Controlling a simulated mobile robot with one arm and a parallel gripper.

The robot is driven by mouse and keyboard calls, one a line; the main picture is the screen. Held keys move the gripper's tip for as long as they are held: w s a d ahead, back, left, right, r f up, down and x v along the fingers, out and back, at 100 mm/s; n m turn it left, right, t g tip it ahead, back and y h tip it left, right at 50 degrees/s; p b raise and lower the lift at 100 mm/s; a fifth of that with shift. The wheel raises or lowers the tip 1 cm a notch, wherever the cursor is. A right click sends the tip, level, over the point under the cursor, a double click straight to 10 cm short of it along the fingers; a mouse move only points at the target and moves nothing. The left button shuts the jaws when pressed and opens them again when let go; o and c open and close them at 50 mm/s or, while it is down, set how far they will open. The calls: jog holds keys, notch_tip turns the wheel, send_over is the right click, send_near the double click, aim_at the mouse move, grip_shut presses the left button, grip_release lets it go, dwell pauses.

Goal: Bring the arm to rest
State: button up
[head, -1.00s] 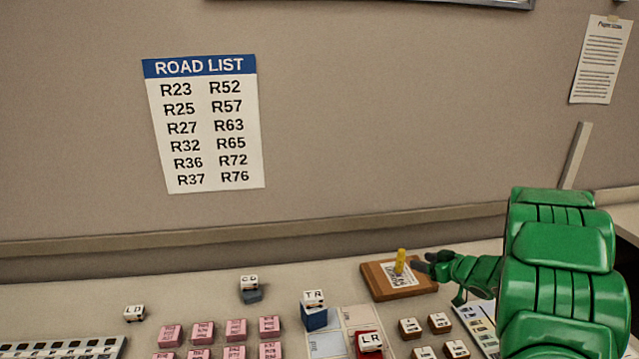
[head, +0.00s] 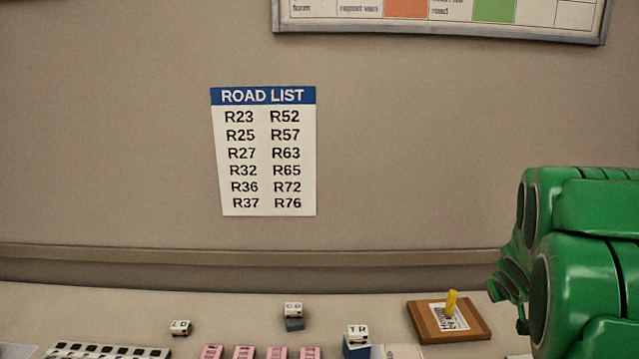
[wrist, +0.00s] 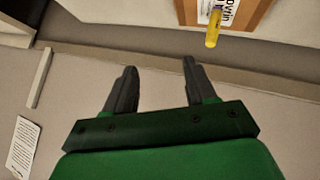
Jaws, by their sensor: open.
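My green arm (head: 575,265) fills the right side of the head view, folded up close to the camera. My gripper's fingers are hidden in the head view. In the wrist view my gripper (wrist: 160,80) shows two dark fingers, spread apart with nothing between them. Beyond the fingers are the wall and the edge of the desk. A wooden board (head: 430,323) with a yellow peg (head: 451,301) and a printed label stands on the desk, left of my arm. The peg also shows at the top of the wrist view (wrist: 213,28), apart from the fingers.
Blocks marked LD (head: 180,327), CD (head: 293,310) and TR (head: 357,335) stand on the desk, with several pink blocks (head: 250,352) and a keyboard-like tray (head: 105,350) in front. The road list (head: 264,150) and a framed board (head: 440,18) are on the wall.

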jog(key=s+a+r+g+y, duration=0.1)
jog(key=s+a+g, duration=0.2)
jog(key=s+a, duration=0.6)
jog(key=s+a+r+g+y, duration=0.1)
jog(key=s+a+g, duration=0.2)
jog(key=s+a, duration=0.7)
jog(key=s+a+r+g+y, duration=0.1)
jog(key=s+a, duration=0.8)
jog(key=s, duration=1.1)
jog(key=g+y, duration=0.1)
jog(key=g, duration=0.1)
jog(key=shift+a+g, duration=0.3)
jog(key=shift+a, duration=0.1)
